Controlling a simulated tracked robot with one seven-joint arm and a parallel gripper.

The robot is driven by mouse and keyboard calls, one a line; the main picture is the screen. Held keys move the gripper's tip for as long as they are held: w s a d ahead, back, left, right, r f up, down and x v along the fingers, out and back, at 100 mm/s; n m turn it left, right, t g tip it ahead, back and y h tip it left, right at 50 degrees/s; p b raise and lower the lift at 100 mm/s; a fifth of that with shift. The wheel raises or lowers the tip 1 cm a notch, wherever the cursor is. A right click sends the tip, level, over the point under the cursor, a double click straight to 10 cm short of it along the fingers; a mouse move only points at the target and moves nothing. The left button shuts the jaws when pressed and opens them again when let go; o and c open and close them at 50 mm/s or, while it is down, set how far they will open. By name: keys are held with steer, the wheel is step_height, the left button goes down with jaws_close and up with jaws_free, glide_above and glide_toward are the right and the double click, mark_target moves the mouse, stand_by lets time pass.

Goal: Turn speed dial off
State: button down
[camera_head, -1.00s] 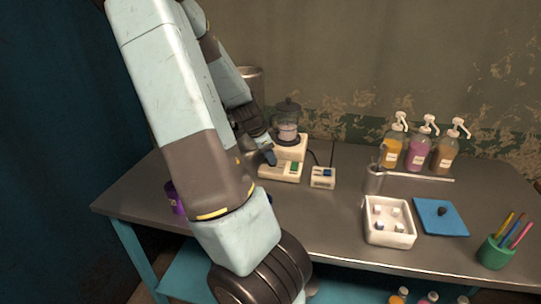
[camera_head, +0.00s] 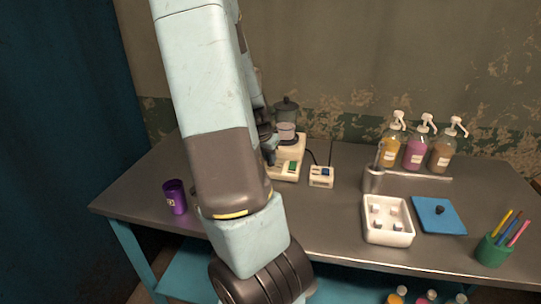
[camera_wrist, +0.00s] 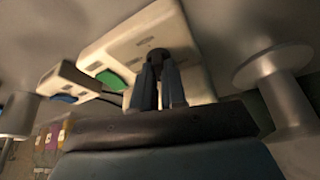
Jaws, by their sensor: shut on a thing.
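The cream stirrer machine (camera_head: 288,170) stands on the table with a grey-lidded vessel (camera_head: 286,128) on top. In the wrist view its pale body (camera_wrist: 190,42) fills the upper middle, with a green switch (camera_wrist: 112,80) and a dark round dial (camera_wrist: 157,56) on its face. My gripper (camera_wrist: 158,68) is shut on the dark dial, with a blue-grey finger on each side of it. In the head view my gripper (camera_head: 270,157) is at the machine's left side, partly behind my arm. The dial is hidden there. Its marked setting cannot be read.
A small box with a blue switch (camera_head: 321,177) stands right of the machine. A purple cup (camera_head: 175,197) stands at the left. A white tray (camera_head: 388,238), blue board (camera_head: 438,228), pump bottles (camera_head: 414,152) and green pen cup (camera_head: 492,250) are farther right. A metal column (camera_wrist: 272,68) shows beside the gripper.

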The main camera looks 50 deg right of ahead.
steer(key=shift+w+d+r+n+t, duration=0.15)
steer(key=shift+n+t, duration=0.1)
steer(key=shift+n, duration=0.25)
steer(key=shift+w+a+n+t, duration=0.1)
steer(key=shift+n+t, duration=0.15)
steer(key=shift+n, duration=1.05)
steer(key=shift+n+t, duration=0.3)
steer(key=shift+t, duration=0.1)
steer(key=c, duration=1.2)
jaws_free()
steer(key=shift+s, duration=0.15)
steer(key=shift+v, duration=6.75)
steer(key=shift+r, duration=0.1)
